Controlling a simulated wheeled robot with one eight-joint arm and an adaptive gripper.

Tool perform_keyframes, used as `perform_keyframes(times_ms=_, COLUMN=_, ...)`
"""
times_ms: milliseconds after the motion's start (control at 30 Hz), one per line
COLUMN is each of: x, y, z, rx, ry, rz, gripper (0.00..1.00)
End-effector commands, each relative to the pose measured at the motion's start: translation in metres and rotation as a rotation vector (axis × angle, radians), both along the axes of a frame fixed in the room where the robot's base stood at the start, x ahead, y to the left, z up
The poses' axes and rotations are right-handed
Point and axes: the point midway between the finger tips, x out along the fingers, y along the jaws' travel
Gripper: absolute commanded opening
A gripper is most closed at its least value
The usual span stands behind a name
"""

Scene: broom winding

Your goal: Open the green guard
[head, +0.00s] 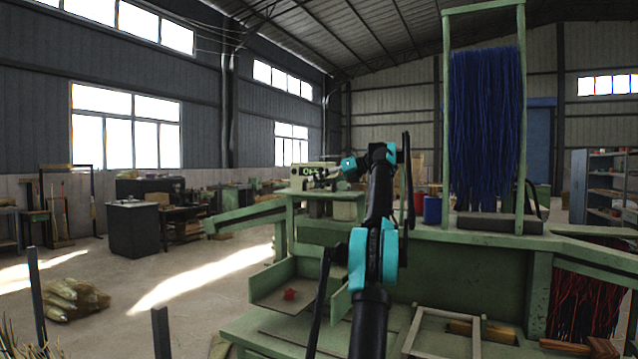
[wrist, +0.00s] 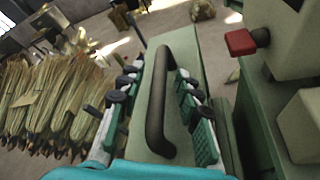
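In the wrist view, the green guard (wrist: 185,45) is a flat green panel with a long dark bar handle (wrist: 158,100) on it. My gripper (wrist: 160,72) is open, with one finger on each side of the handle. Gaps show between the handle and the fingers, and I cannot tell whether either finger touches it. In the head view, my gripper (head: 328,172) is at the far end of my arm, in front of the green machine (head: 330,197). The guard and handle cannot be made out clearly there.
A red knob (wrist: 240,42) sticks out of a pale green housing right of the guard. Bundles of broom straw (wrist: 45,110) stand at left in the wrist view. A blue bristle hank (head: 487,120) hangs at right in the head view. Open floor (head: 170,300) lies left.

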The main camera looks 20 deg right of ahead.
Motion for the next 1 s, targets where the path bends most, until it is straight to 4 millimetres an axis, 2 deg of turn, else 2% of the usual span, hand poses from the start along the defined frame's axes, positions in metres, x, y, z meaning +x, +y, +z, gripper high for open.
perform_keyframes(times_ms=233, x=-0.001, y=-0.001, z=0.001, rx=0.001, ry=-0.001, rz=-0.001, gripper=0.34)
perform_keyframes(times_ms=367, x=-0.007, y=-0.009, z=0.004, rx=0.000, ry=0.000, rz=-0.002, gripper=0.34)
perform_keyframes(times_ms=800, x=-0.064, y=-0.079, z=0.003, rx=0.000, ry=0.000, rz=-0.003, gripper=0.34)
perform_keyframes(times_ms=1000, x=-0.078, y=-0.095, z=0.004, rx=0.001, ry=0.000, rz=-0.002, gripper=0.34)
